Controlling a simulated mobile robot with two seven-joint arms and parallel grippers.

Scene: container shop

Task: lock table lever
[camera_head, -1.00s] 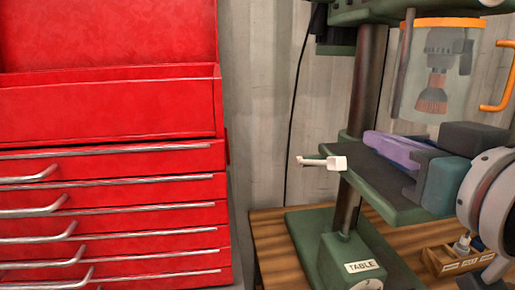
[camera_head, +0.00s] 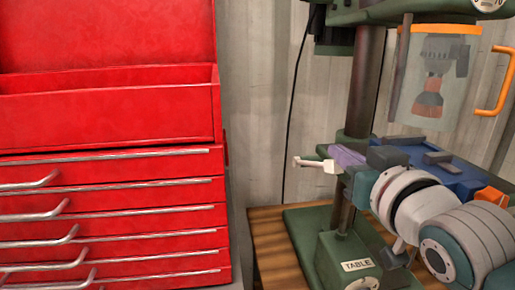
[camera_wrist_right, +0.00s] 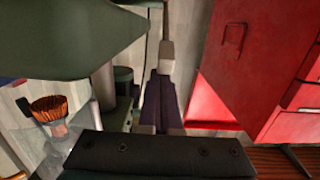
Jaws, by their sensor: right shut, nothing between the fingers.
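The table lever (camera_head: 315,164) is a pale, thin handle with a blocky end, sticking out left from the drill press column in the head view. My right gripper (camera_head: 340,152) has purple fingers, shut and empty, with tips at the lever's blocky end. In the wrist view the shut fingers (camera_wrist_right: 160,98) point at the pale lever block (camera_wrist_right: 166,54); tips and block look very close, and I cannot tell whether they touch. My wrist hides much of the drill press table. My left gripper is not in view.
A red tool chest (camera_head: 110,180) with several drawer handles stands at the left. The drill press base, labelled TABLE (camera_head: 358,265), sits on a wooden bench (camera_head: 270,250). A clear guard with an orange rim (camera_head: 435,29) hangs at the upper right. A gap separates chest and press.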

